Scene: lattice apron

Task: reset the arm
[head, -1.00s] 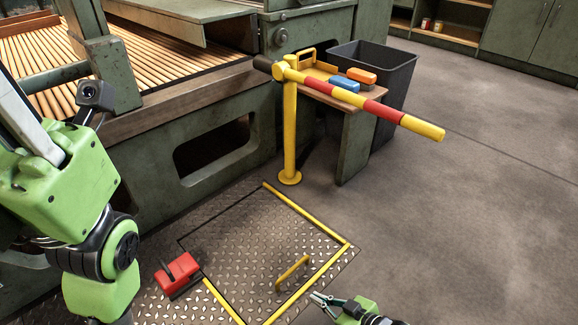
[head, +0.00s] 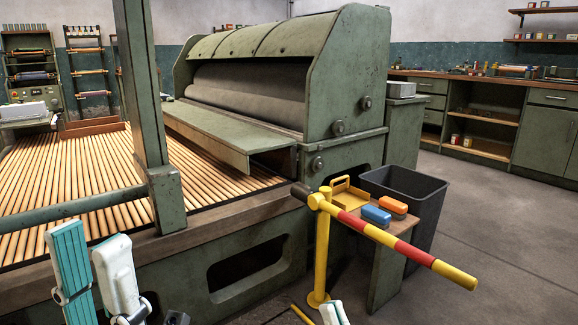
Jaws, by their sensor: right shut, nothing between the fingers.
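The striped red and yellow arm (head: 398,243) sits on top of a yellow post (head: 321,258). It reaches out to the right in front of the small side table, with a dark stub at its left end. My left gripper (head: 92,242) points up at the lower left, its two teal-and-white fingers apart with nothing between them. It is well left of the post. My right gripper (head: 334,313) shows only as a fingertip at the bottom edge, below the striped arm and close to the post's foot in the picture. The rest of it is cut off.
A small wooden table (head: 385,235) behind the striped arm holds a blue block (head: 376,215), an orange block (head: 393,205) and a yellow tray (head: 350,197). A dark bin (head: 432,200) stands behind it. The green machine (head: 235,270) fills the left. Floor at right is clear.

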